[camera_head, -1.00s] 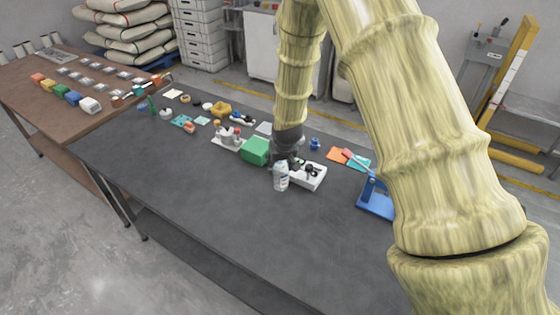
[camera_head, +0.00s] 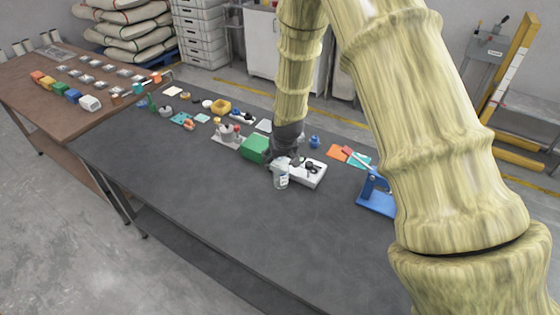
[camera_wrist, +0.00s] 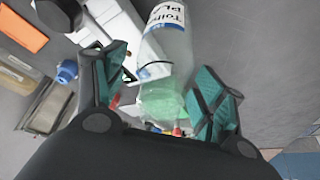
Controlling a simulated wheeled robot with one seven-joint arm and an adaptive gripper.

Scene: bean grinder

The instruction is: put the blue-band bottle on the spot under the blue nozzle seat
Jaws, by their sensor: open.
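The bottle (camera_head: 281,179) stands upright on the dark table at the front left corner of a white box. In the wrist view the clear bottle (camera_wrist: 170,45), with a white and blue label, lies between my finger lines, toward the top. My gripper (camera_head: 284,158) is just behind and above it in the head view. Its two teal-padded fingers (camera_wrist: 168,92) are apart, with no clear grip on the bottle. A blue stand (camera_head: 375,196) is at the right, partly behind my arm; I cannot tell whether it holds the nozzle seat.
The white box (camera_head: 310,176) with black parts is right beside the bottle. A green block (camera_head: 255,149) is to the left. A small blue part (camera_head: 314,141) and orange and teal cards (camera_head: 337,152) lie behind. The table front is clear.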

